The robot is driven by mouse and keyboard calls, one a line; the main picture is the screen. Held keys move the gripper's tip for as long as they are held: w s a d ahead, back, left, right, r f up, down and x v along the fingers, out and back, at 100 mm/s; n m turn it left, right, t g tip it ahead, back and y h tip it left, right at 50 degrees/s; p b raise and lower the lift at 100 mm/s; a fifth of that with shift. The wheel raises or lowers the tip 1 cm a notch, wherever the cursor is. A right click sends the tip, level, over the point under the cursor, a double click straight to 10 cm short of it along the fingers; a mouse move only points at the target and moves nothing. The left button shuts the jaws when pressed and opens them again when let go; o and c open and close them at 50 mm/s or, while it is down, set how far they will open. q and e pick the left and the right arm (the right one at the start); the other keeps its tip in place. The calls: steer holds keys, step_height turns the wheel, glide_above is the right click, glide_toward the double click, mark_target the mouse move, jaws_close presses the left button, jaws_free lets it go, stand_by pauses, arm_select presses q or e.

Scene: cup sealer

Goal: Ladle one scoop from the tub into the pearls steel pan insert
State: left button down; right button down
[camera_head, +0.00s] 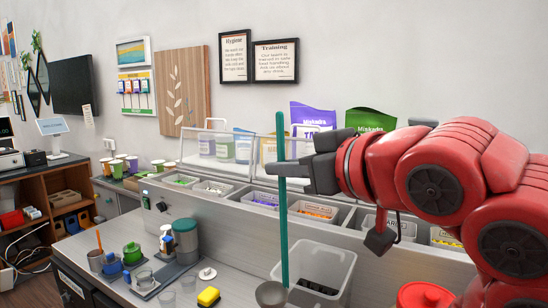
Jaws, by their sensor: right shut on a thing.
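My right gripper (292,168) comes in from the right and is shut on the upright teal handle of a ladle (283,225). The ladle's grey bowl (271,294) hangs low, at the front left of the clear tub (345,283). Dark contents show at the tub's bottom. Labelled pan inserts (313,213) sit in a row along the raised counter behind the tub. The labels are too small to tell which is pearls. My left gripper is not in view.
A red-lidded container (425,295) stands right of the tub. Clear guards (205,146) and bags rise behind the inserts. My right arm hides part of the row.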

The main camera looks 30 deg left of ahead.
steer(key=w+p, duration=1.4)
steer(key=w, duration=0.5)
step_height(320, 180, down, 6)
steer(key=b, duration=0.3)
steer(key=shift+w+d+f, duration=0.2)
steer(key=shift+w+d, duration=0.1)
steer(key=shift+s, duration=0.1)
steer(key=shift+f, duration=0.15)
